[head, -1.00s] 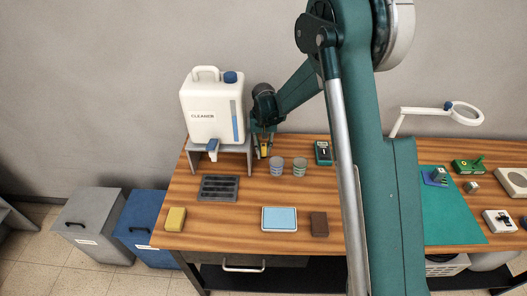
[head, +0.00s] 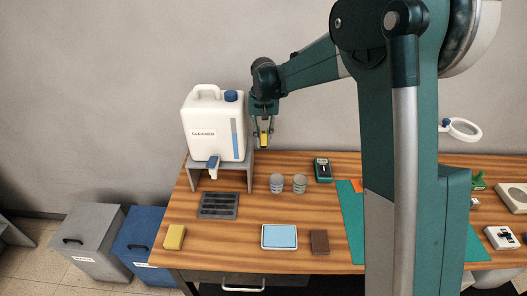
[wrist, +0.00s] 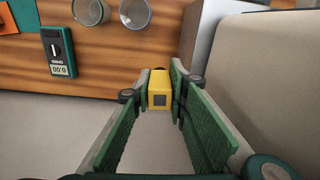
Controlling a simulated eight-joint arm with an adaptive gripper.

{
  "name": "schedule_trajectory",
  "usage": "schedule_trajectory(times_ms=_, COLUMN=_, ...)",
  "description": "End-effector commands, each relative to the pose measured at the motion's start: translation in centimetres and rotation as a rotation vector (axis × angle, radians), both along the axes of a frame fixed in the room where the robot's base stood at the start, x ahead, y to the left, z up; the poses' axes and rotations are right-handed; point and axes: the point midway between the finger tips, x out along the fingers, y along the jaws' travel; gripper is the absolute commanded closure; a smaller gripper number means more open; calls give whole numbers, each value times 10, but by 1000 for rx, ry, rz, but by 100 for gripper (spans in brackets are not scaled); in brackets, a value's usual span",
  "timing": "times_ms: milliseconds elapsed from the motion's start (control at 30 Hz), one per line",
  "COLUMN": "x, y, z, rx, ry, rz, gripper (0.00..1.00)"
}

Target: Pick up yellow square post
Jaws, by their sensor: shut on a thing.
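The yellow square post (wrist: 158,92) is between my gripper's green fingers in the wrist view, with a dark square on the face turned to the camera. My gripper (head: 264,134) is shut on it. In the head view the yellow post (head: 264,140) shows as a small patch between the fingertips. It is held above the table, beside the right side of the white cleaner jug. Most of the post's length is hidden in the head view.
The cleaner jug (head: 203,112) stands on a grey stand close to the left of my gripper. Two cups (head: 277,184) and a green meter (head: 322,170) stand on the table (head: 345,258). A grey slotted tray (head: 218,206) lies in front of the stand.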

Motion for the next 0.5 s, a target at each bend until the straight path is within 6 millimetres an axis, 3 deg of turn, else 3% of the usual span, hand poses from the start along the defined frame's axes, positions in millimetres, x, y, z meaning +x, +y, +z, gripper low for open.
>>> schedule_trajectory(times_ms=200, x=0, y=0, z=51, rx=0, ry=0, rz=0, gripper=97)
schedule_trajectory(times_ms=500, x=0, y=0, z=96, rx=0, ry=0, rz=0, gripper=97)
